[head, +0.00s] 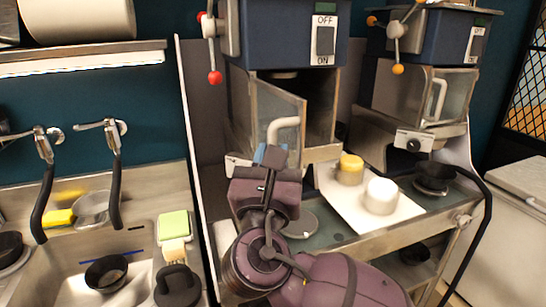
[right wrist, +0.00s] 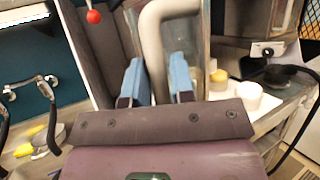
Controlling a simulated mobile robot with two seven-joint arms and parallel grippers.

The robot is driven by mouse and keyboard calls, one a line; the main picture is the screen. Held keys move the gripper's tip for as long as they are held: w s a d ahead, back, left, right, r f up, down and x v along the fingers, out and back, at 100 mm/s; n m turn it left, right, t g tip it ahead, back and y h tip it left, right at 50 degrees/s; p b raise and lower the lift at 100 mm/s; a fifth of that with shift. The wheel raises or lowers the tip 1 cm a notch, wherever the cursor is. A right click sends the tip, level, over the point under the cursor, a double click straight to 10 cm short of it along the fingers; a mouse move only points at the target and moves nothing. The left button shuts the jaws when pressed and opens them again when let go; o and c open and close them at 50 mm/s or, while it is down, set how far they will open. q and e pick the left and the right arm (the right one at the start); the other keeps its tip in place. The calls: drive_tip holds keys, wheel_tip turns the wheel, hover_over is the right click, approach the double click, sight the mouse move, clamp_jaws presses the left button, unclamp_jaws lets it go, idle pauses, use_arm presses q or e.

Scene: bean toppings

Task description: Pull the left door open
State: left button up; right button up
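The left door (head: 278,110) is a metal-framed glass panel on the left machine. It stands ajar, swung out from its left side, with the dark cavity (head: 322,108) showing to its right. Its pale curved handle (head: 284,128) is near the free edge. My right gripper (head: 270,155) is at the lower end of this handle. In the right wrist view the handle (right wrist: 157,45) runs down between the two blue fingers of the gripper (right wrist: 160,82), which look closed on it. The lower end of the handle is hidden. My left gripper is not in view.
The right machine (head: 420,90) has its door shut. A yellow-topped container (head: 350,168) and a white one (head: 381,196) stand on a white board (head: 398,215) right of my gripper. A thin upright panel (head: 194,130) separates the sink (head: 60,262) from the left machine.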

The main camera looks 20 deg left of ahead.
drive_tip(key=o, duration=0.3)
drive_tip(key=b+v, duration=0.2)
drive_tip(key=v, duration=0.9)
drive_tip(key=shift+w+r, duration=0.1)
